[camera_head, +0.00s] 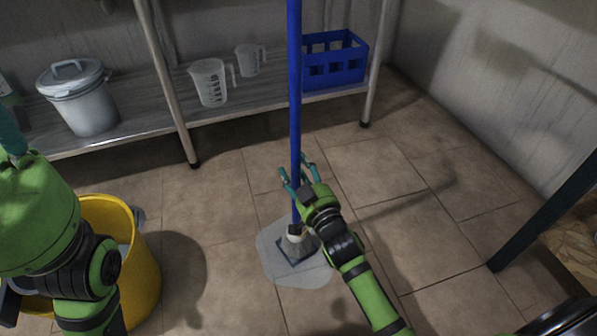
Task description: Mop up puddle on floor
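A mop with a long blue handle (295,100) stands nearly upright in the middle of the head view. Its mop head (295,245) rests on the floor within a pale, wet-looking puddle (312,276). My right gripper (298,174) is at the lower part of the handle, with its teal fingers on either side of it. The fingers look closed around the handle, though the contact is small in view. My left arm is at the left edge; only a bit of teal of its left gripper (10,132) shows, and its fingertips are out of frame.
A yellow bucket (145,275) stands at the lower left, partly behind my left arm. A metal shelf (225,112) along the wall holds a lidded grey pail (85,105), two measuring jugs (209,82) and a blue crate (335,75). Tiled floor is free right of the mop.

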